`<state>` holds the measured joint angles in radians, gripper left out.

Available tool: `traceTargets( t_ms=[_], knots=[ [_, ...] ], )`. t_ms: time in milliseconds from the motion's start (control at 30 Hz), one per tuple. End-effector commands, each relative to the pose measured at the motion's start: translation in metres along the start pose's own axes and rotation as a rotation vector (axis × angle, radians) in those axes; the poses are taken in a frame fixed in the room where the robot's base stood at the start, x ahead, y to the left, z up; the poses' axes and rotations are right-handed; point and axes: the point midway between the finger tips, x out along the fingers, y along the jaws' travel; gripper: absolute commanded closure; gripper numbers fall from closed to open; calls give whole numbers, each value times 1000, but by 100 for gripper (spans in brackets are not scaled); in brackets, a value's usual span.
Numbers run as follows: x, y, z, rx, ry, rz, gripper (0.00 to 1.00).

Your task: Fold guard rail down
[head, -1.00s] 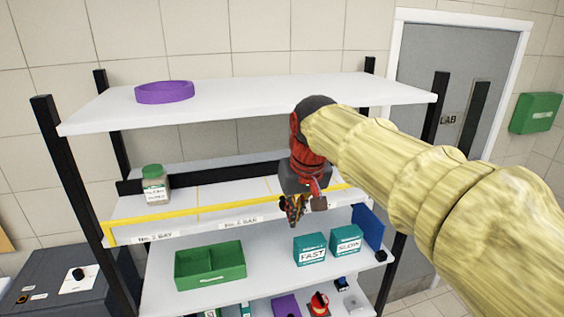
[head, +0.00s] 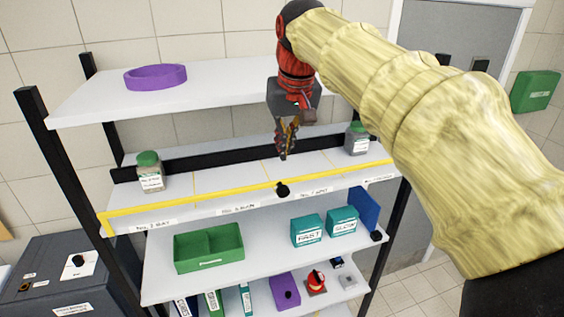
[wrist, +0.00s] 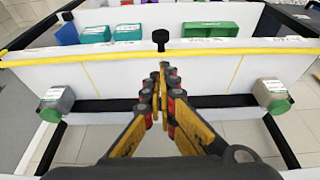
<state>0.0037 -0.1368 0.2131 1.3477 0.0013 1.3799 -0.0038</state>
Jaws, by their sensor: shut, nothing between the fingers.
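The guard rail is a yellow bar (head: 222,201) along the front edge of the middle shelf, with a black knob (head: 282,189) at its middle. It stands raised above the shelf edge. In the wrist view the yellow rail (wrist: 220,51) crosses the picture, and the black knob (wrist: 161,37) stands just beyond my fingertips. My gripper (head: 284,155) is shut and empty, pointing down above the shelf, behind the rail and apart from the knob. In the wrist view the fingers (wrist: 163,70) meet at their tips.
Two jars stand on the middle shelf, one left (head: 150,172) and one right (head: 357,139). A purple ring (head: 155,77) lies on the top shelf. Below are a green tray (head: 208,247) and teal FAST (head: 307,231) and SLOW (head: 342,221) boxes. The shelf between the jars is clear.

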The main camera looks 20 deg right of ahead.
Motion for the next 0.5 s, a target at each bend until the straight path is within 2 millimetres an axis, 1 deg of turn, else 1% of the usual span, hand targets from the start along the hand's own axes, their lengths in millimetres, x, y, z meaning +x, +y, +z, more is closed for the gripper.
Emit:
traceTargets(
  t_ms=[167, 400, 500],
  knots=[
    [24, 0, 1, 0, -5, 0, 100],
    [66, 0, 1, 0, -4, 0, 100],
    [79, 0, 0, 0, -3, 0, 100]
  ],
)
